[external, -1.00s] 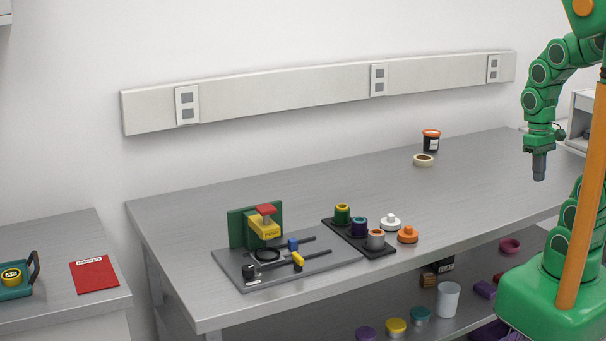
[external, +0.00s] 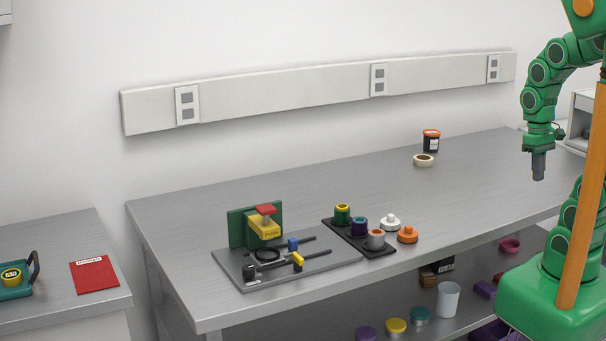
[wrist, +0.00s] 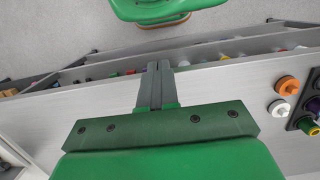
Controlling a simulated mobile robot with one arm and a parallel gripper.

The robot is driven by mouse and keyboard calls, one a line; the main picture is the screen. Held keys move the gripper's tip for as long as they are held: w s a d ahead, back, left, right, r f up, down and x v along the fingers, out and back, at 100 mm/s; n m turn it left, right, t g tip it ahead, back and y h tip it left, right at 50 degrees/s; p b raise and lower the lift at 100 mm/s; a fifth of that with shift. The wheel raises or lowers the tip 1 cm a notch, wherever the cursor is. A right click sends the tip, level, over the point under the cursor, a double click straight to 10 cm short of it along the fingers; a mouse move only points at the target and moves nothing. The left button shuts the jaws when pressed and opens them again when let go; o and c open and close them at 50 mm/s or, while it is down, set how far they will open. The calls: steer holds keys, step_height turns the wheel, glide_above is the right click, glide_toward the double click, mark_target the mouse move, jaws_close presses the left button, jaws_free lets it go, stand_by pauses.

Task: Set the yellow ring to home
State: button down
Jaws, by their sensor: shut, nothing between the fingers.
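The flatness interferometer (external: 322,268) is a grey plate on the bench with a green upright and a yellow block (external: 263,229) under a red cap. A small yellow piece (external: 298,259) sits on its front dark rail, and a blue piece (external: 292,244) on the rear rail. Which yellow part is the ring is too small to tell. My gripper (external: 539,177) is in the air above the bench's right end, far right of the instrument, pointing down. In the wrist view its fingers (wrist: 153,68) are together and empty; the instrument is out of that view.
A black holder (external: 377,251) with several capped cylinders stands right of the instrument. A white knob (external: 390,222) and an orange knob (external: 407,235) are beside it. A tape roll (external: 423,160) and a dark jar (external: 431,141) stand at the back. The bench (external: 480,190) is clear right of the knobs.

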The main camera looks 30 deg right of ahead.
steer(key=w+a+r, duration=0.2)
steer(key=w+a, duration=0.3)
steer(key=w, duration=0.3)
steer(key=w+a+r+t, duration=0.1)
steer(key=w+a+r, duration=0.1)
steer(key=w+a, duration=0.45)
steer(key=w+a+r, duration=0.2)
steer(key=w+a, duration=0.1)
steer(key=w, duration=0.6)
glide_above(342, 208)
steer(key=w+d, duration=0.2)
steer(key=shift+a+f+t, duration=0.15)
steer(key=shift+f+t, duration=0.05)
steer(key=shift+f, duration=0.45)
steer(key=shift+a+f+t, duration=0.1)
steer(key=shift+f+t, duration=0.1)
steer(key=shift+f, duration=0.4)
steer(key=shift+f, duration=0.1)
step_height(342, 208, down, 14)
steer(key=shift+r, duration=0.2)
steer(key=shift+f, duration=0.15)
